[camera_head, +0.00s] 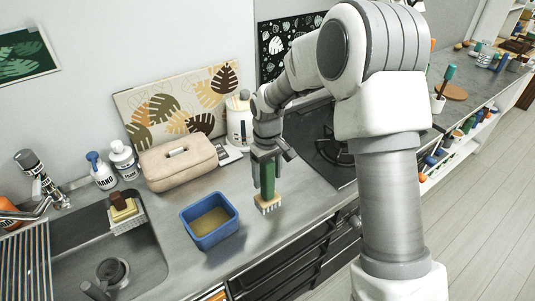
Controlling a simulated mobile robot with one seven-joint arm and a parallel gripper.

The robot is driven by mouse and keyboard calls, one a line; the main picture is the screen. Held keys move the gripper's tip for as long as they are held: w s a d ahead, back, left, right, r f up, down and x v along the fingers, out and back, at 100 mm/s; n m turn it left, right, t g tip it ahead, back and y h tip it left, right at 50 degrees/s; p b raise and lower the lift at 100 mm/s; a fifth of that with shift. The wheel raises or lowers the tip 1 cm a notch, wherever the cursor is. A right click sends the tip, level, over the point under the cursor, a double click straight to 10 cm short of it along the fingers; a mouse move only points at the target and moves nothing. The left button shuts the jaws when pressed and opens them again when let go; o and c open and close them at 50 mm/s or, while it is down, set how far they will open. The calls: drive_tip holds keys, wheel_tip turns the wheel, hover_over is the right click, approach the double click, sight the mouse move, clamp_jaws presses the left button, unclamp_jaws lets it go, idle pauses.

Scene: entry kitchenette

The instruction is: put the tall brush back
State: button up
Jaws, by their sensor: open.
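The tall brush (268,203) has a green handle, a pale block and light bristles. It is upright with its bristles down at the counter, right of the blue tub (211,235); whether the bristles touch the counter is hard to tell. My gripper (266,178) points down at the brush's handle with its jaws open, a finger showing beside the green handle. My gripper hides the top of the handle. The blue tub is open and its inside bottom looks yellowish.
A sink (75,262) lies at left, with a caddy (127,226) holding a sponge on its edge. Behind stand two bottles, a beige bag (178,166) and a white bottle (239,125). A dark stove (325,145) is at right.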

wheel_tip(320, 180, up, 16)
drive_tip(key=s+d+r+m+t, duration=0.1)
drive_tip(key=s+d+r, duration=0.3)
drive_tip(key=s+r, duration=0.15)
drive_tip(key=s+d+m+t, duration=0.2)
drive_tip(key=s+d, duration=0.3)
drive_tip(key=s, duration=0.4)
drive_tip(key=s+d+r+m+t, duration=0.1)
drive_tip(key=s+d, duration=0.4)
drive_tip(key=s, duration=0.5)
drive_tip(key=m+t, duration=0.1)
drive_tip(key=m, duration=0.1)
drive_tip(key=shift+s+d+r+m+t, duration=0.2)
drive_tip(key=shift+s+m+t, duration=0.1)
drive_tip(key=shift+m, duration=0.1)
